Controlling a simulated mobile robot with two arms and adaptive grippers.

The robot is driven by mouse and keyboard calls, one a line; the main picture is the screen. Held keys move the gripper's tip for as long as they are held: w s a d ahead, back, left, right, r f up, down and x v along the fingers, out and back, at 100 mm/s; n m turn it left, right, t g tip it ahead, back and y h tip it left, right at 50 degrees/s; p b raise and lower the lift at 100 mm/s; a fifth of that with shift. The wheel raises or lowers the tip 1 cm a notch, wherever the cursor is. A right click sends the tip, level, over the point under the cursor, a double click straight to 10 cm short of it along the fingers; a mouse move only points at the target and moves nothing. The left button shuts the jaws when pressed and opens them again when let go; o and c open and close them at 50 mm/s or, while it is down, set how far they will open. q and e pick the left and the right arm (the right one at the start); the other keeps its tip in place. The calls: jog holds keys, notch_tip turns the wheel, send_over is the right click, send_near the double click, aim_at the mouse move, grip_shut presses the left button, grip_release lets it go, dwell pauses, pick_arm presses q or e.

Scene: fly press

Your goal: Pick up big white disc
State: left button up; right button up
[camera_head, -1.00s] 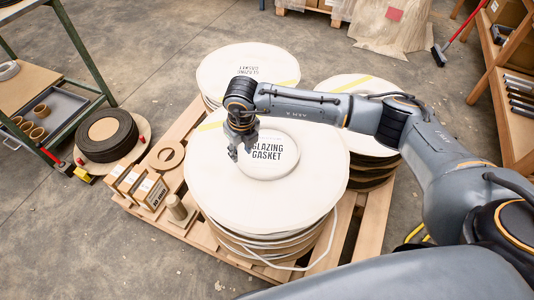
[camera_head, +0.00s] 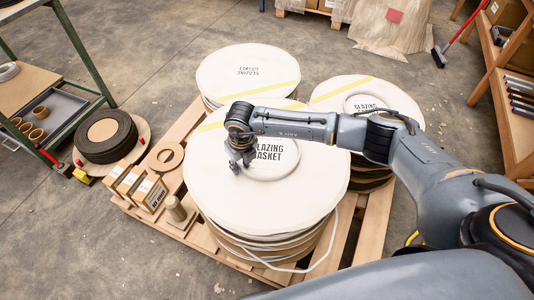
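The big white disc (camera_head: 215,190) lies flat on top of the front stack, with a raised ring and the printed words "GLAZING GASKET" on it. My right gripper (camera_head: 241,168) points down over the disc's middle, at the left part of the ring, and covers some of the lettering. Its fingers are small and dark here; I cannot tell whether they are open or touching the disc. My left gripper is not in view.
Two more disc stacks stand behind, one at the back left (camera_head: 240,68) and one at the right (camera_head: 335,92). A wooden pallet (camera_head: 372,222) carries them, with small boxes (camera_head: 150,192) at its left. A green-framed bench (camera_head: 85,55) stands at far left.

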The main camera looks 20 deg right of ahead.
grip_shut()
jog(key=shift+r, duration=0.15)
